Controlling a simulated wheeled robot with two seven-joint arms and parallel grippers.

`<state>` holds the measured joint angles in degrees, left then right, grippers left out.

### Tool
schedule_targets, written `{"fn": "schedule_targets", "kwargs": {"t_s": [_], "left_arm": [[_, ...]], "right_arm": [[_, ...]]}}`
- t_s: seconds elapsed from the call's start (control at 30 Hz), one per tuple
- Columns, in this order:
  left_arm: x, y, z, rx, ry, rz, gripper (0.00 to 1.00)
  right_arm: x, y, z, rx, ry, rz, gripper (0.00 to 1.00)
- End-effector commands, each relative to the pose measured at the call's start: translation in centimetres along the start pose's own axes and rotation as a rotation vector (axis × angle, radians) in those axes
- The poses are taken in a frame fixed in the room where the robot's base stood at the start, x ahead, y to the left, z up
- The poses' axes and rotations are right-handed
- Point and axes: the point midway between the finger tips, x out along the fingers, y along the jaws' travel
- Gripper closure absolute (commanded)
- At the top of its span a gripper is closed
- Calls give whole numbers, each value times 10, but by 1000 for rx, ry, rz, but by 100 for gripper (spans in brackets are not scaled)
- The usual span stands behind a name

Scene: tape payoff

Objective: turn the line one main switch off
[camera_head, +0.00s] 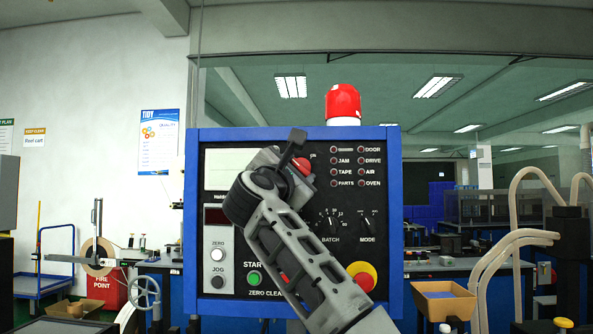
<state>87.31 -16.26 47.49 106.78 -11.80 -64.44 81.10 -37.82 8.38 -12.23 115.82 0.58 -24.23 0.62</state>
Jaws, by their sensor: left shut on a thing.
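A blue-framed control panel (394,215) stands straight in front of me. At its upper middle a red switch handle (303,166) shows in part; I take it for the line one main switch. My left gripper (294,155) is up against the panel there and is shut on this handle. My gripper and wrist hide most of the switch, so I cannot read its position or label. My left forearm slants across the panel's lower middle. My right gripper is not in view.
A red beacon (343,103) stands on top of the panel. The BATCH knob (331,223), MODE knob (367,223) and red-and-yellow stop button (363,277) are right of my arm. The green START button (254,279) is left of it. A cardboard bin (443,300) stands at right.

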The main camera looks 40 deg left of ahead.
Motion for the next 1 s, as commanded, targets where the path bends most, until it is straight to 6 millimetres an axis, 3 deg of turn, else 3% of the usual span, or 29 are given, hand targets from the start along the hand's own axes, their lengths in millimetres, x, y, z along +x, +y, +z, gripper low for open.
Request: {"fn": "schedule_targets", "kwargs": {"t_s": [0.37, 0.4, 0.47, 0.8, 1.0], "left_arm": [[0, -2, -2, -8, 4, -2, 79], [0, -2, -2, -8, 4, -2, 51], [0, -2, -2, -8, 4, -2, 35], [-3, -1, -1, -5, 1, 1, 35], [-31, -3, -3, -7, 0, 4, 35]], "right_arm": [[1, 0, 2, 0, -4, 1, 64], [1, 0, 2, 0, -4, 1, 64], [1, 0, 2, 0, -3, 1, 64], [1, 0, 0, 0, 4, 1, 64], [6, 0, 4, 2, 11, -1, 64]]}}
